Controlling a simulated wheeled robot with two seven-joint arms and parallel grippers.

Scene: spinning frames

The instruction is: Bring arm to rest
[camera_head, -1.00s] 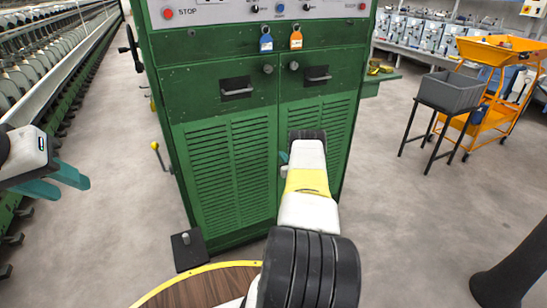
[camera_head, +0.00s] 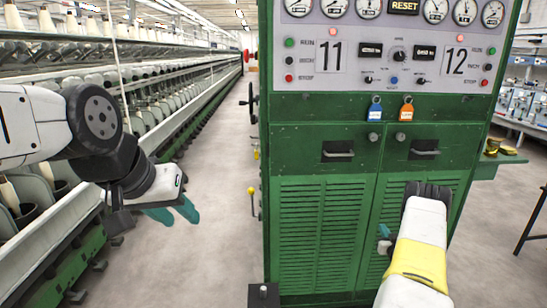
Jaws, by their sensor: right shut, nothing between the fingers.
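My left arm comes in from the left, bent at a black joint. Its gripper (camera_head: 182,217) points down and to the right, with two teal fingers spread apart and nothing visible between them. It hangs over the aisle floor, left of the green cabinet. My right arm reaches forward at the lower right, in front of the green cabinet (camera_head: 320,240). Its gripper (camera_head: 384,236) is mostly hidden by the wrist; only a small teal part shows. It is shut, and I see nothing held.
A control panel (camera_head: 330,50) with gauges and buttons tops the cabinet; blue and orange tags (camera_head: 406,110) hang below it. A spinning frame (camera_head: 170,85) runs along the left, near my left arm. The grey floor (camera_head: 215,180) between them is clear.

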